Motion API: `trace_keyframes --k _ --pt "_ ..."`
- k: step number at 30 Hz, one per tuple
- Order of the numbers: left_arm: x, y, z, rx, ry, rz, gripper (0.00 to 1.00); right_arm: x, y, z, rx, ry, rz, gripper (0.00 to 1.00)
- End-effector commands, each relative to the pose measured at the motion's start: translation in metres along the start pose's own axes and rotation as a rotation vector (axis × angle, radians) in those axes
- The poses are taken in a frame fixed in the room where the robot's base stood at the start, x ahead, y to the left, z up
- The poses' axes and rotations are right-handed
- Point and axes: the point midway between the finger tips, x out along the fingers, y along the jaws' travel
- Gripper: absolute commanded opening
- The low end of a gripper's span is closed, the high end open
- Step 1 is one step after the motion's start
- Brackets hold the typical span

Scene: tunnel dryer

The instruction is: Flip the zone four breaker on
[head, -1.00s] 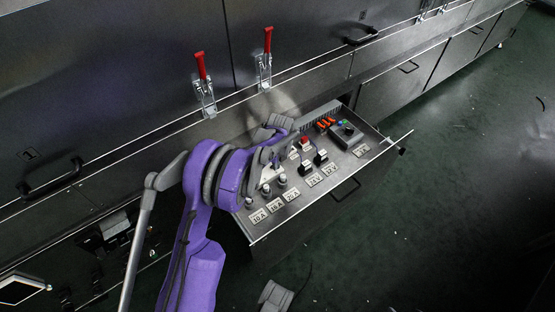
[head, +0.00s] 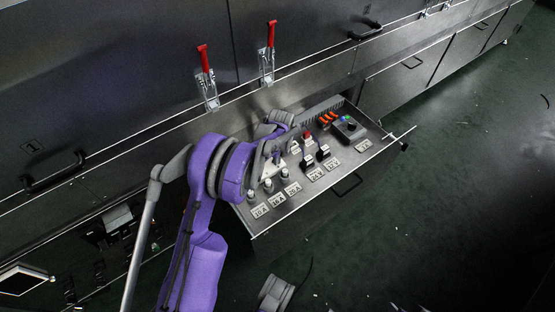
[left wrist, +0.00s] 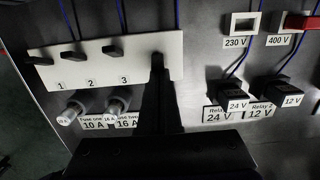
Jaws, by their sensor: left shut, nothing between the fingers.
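In the left wrist view, a white breaker strip (left wrist: 60,62) carries dark levers above the numbers 1, 2 and 3. The levers of breaker one (left wrist: 40,60), breaker two (left wrist: 74,54) and breaker three (left wrist: 112,50) all stick out toward the left. My left gripper (left wrist: 158,62) is shut and empty, its dark fingertips over the right end of the strip, where the fourth position is. The zone four breaker's lever and number are hidden behind the fingers, so I cannot tell its position or whether they touch. In the head view, the strip (head: 271,171) lies partly behind my purple left arm.
Red-handled clamps (head: 205,75) stand on the ledge behind. Green floor (head: 430,230) is open at right.

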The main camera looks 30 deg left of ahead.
Motion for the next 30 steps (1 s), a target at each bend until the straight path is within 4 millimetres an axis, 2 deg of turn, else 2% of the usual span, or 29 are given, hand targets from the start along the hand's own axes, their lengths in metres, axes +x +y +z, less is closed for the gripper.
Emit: trace_keyframes --k 10,23,30 --pt "-0.015 0.0 0.002 0.0 -0.001 0.0 0.0 -0.009 0.0 -0.002 0.0 0.002 0.0 0.5" --pt "-0.017 0.0 0.001 0.0 -0.001 0.0 0.0 -0.01 0.0 -0.002 0.0 0.002 0.0 0.5" --pt "-0.034 -0.004 -0.005 0.0 0.0 0.0 0.0 -0.021 0.0 -0.005 0.0 0.005 0.0 0.5"
